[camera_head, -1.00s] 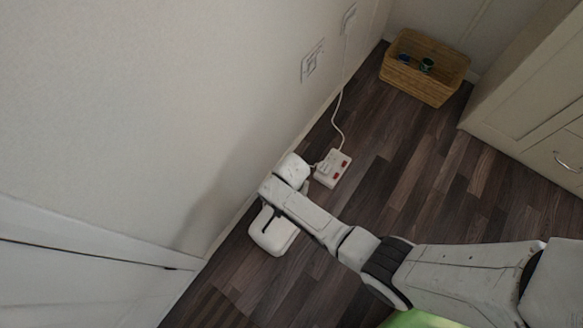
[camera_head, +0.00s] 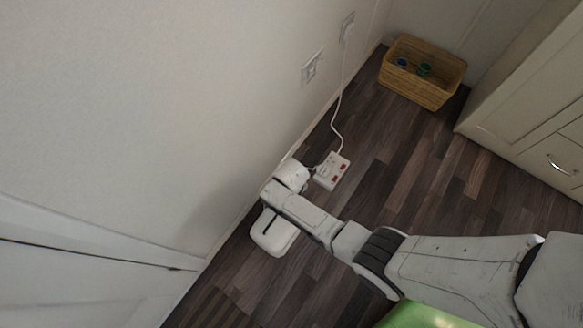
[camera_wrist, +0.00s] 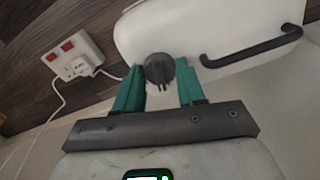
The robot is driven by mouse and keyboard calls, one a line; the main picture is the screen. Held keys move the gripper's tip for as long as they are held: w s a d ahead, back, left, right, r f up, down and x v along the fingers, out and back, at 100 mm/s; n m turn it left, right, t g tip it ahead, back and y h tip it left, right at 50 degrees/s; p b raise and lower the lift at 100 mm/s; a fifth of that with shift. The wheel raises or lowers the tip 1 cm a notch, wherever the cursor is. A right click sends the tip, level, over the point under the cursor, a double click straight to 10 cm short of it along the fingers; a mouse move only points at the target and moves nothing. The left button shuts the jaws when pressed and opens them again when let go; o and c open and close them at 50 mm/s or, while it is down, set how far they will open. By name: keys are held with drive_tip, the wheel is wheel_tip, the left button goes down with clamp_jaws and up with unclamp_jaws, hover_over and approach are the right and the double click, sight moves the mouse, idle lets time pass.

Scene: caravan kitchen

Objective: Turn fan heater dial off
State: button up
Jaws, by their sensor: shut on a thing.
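The fan heater (camera_head: 273,233) is a white rounded box on the floor by the wall, partly hidden under my arm in the head view. In the wrist view the white heater (camera_wrist: 215,22) carries a dark handle (camera_wrist: 252,50) and a round dark grey dial (camera_wrist: 160,69). My gripper (camera_wrist: 160,82) has teal fingers, one on each side of the dial. It is shut on the dial, though a narrow gap seems to show beside the right finger. The head view hides the dial and the fingers.
A white power strip (camera_head: 332,171) with red switches lies beside the heater, its cable running to a wall socket (camera_head: 347,27). A wicker basket (camera_head: 422,72) stands in the far corner. Cream cabinets (camera_head: 530,105) stand at the right. The wooden floor (camera_head: 400,175) between is clear.

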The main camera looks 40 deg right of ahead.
drive_tip(key=shift+n, duration=1.3)
drive_tip(key=o, duration=1.1)
drive_tip(key=shift+c, duration=0.2)
drive_tip(key=shift+r+p, duration=0.1)
drive_tip(key=shift+p, duration=0.2)
wheel_tip(320, 180, up, 11)
drive_tip(key=p, duration=0.5)
drive_tip(key=shift+f, duration=0.2)
